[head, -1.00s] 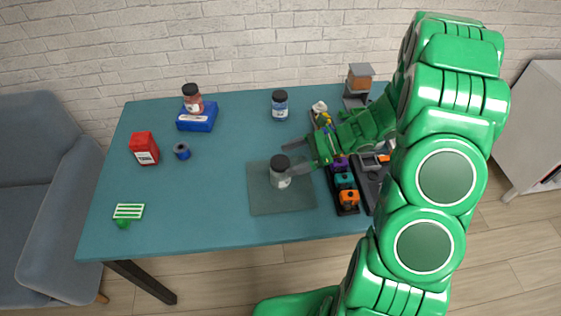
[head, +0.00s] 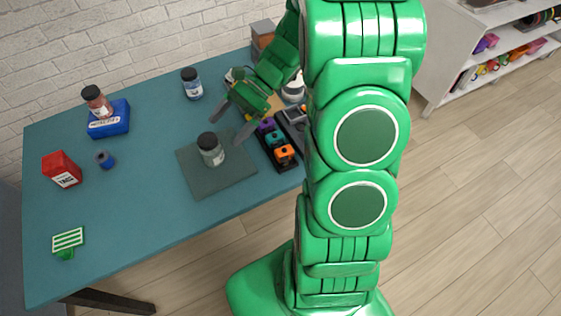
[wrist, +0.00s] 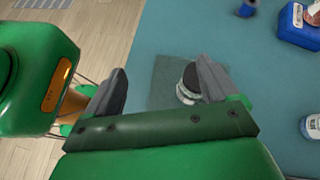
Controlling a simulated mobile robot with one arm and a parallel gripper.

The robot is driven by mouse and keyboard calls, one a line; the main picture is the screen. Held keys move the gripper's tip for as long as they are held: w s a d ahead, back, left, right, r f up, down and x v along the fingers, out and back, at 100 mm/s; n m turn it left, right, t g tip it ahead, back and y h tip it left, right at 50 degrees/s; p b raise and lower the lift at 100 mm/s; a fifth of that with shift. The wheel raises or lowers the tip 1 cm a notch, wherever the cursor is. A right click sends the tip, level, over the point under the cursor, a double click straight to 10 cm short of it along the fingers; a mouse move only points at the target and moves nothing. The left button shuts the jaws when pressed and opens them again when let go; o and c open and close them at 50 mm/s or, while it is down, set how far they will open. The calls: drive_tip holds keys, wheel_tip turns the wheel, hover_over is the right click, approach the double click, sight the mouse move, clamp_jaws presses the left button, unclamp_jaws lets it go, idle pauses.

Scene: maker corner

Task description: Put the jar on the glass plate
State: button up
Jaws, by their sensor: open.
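A clear jar with a dark lid (head: 211,150) stands upright on the dark glass plate (head: 222,182), on the blue-green table. My gripper (head: 232,121) is open and empty, just to the right of the jar and apart from it in the head view. In the wrist view my gripper's fingers (wrist: 160,84) are spread wide. The jar (wrist: 188,84) shows there beside the right finger, which hides part of it. The plate (wrist: 163,88) shows between the fingers.
A jar with a red label (head: 97,103) stands on a blue box (head: 109,122). A blue-labelled jar (head: 192,84) stands at the back. A red box (head: 62,170), a blue spool (head: 105,160) and a dark tray of coloured items (head: 275,146) are also on the table. The front left is mostly clear.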

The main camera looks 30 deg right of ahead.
drive_tip(key=s+d+r+n+h, duration=0.1)
drive_tip(key=s+r+n+h, duration=0.4)
drive_tip(key=s, duration=0.7)
drive_tip(key=s+d+r+n+h, duration=0.1)
drive_tip(key=s+r+n+h, duration=0.5)
drive_tip(key=s, duration=0.6)
wheel_tip(320, 180, up, 2)
drive_tip(key=n, duration=0.3)
drive_tip(key=shift+s+t, duration=0.2)
drive_tip(key=shift+t, duration=0.1)
